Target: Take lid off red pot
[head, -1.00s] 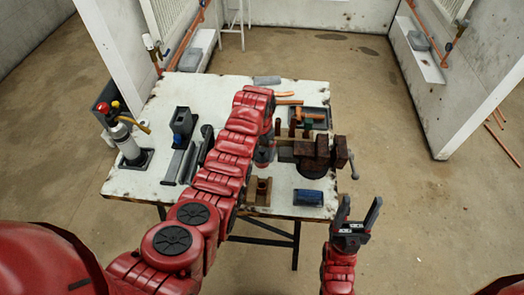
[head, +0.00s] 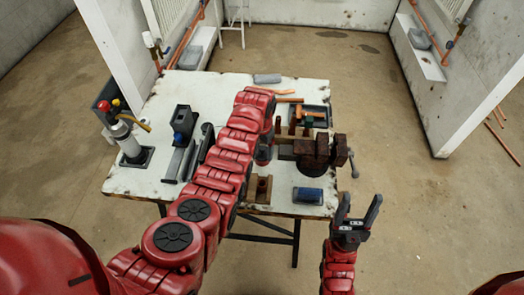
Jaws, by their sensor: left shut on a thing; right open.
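A small red pot (head: 262,156) stands on the white table, right of the middle, partly covered by my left arm. My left gripper (head: 266,141) points down just above the pot. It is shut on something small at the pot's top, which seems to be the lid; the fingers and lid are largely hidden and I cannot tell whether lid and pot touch. My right gripper (head: 360,206) is open and empty, beyond the table's front right corner, with its fingers pointing up.
A brown vise (head: 318,152) stands close right of the pot. A tray of tools (head: 316,116) lies behind it. A blue box (head: 308,196) and a wooden block (head: 258,189) are in front. A gas torch (head: 126,140) stands at the left. The back left tabletop is clear.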

